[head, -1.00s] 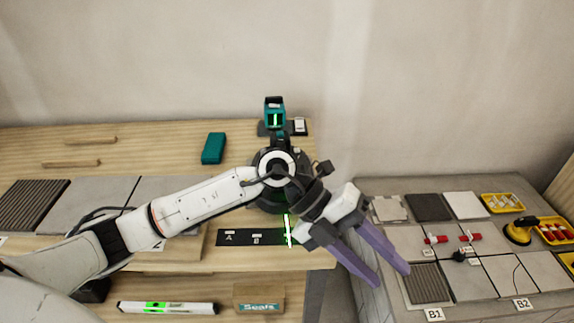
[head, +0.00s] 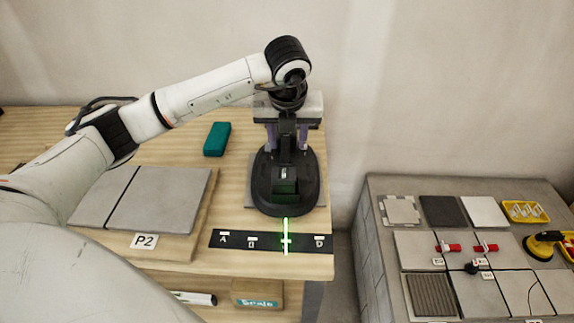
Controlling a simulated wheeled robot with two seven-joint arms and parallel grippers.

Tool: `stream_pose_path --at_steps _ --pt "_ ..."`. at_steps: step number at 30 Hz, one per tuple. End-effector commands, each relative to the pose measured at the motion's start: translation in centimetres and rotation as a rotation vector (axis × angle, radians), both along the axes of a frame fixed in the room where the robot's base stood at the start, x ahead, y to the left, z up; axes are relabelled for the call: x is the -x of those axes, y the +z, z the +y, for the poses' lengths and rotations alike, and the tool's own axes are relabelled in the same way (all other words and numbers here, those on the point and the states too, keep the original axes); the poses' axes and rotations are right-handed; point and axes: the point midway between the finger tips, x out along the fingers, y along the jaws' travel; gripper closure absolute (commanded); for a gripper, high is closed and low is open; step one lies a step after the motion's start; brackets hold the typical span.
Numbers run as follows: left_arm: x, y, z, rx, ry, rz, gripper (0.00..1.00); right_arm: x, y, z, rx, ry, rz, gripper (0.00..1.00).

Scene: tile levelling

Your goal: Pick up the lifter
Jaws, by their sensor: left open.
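The lifter (head: 540,243) is a yellow-handled tool with a black round base. It lies at the right edge of the head view, on the grey tiled bench, partly cut off by the frame. My left gripper (head: 287,146) points down over the right end of the wooden table, far to the left of the lifter. Its purple fingers are apart, on either side of a dark upright part of a black stand (head: 268,195). I cannot tell whether they touch it. My right gripper is out of view.
A green light line falls on a black lettered strip (head: 230,239) before the stand. A teal block (head: 217,139) and grey tiles (head: 160,200) lie on the wooden table. A gap separates the tables. Red-handled pieces (head: 448,248) and a yellow tray (head: 526,211) are near the lifter.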

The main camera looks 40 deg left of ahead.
Motion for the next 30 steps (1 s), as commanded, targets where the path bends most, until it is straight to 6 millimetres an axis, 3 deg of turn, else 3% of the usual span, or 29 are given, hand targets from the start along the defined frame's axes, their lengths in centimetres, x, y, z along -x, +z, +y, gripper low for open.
stream_pose_path --at_steps 13,22,28,30 --pt "-1.9 -4.4 2.0 0.002 -0.001 0.004 0.59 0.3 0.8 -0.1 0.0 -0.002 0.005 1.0" --pt "-2.1 -4.9 2.1 0.002 -0.004 0.001 0.59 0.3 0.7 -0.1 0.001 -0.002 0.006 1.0" --pt "-2.1 -4.9 2.0 0.002 -0.003 0.001 0.93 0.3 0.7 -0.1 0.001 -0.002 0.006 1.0" --pt "-2.1 -4.9 2.0 0.002 -0.003 0.001 1.0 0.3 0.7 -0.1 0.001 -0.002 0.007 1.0"
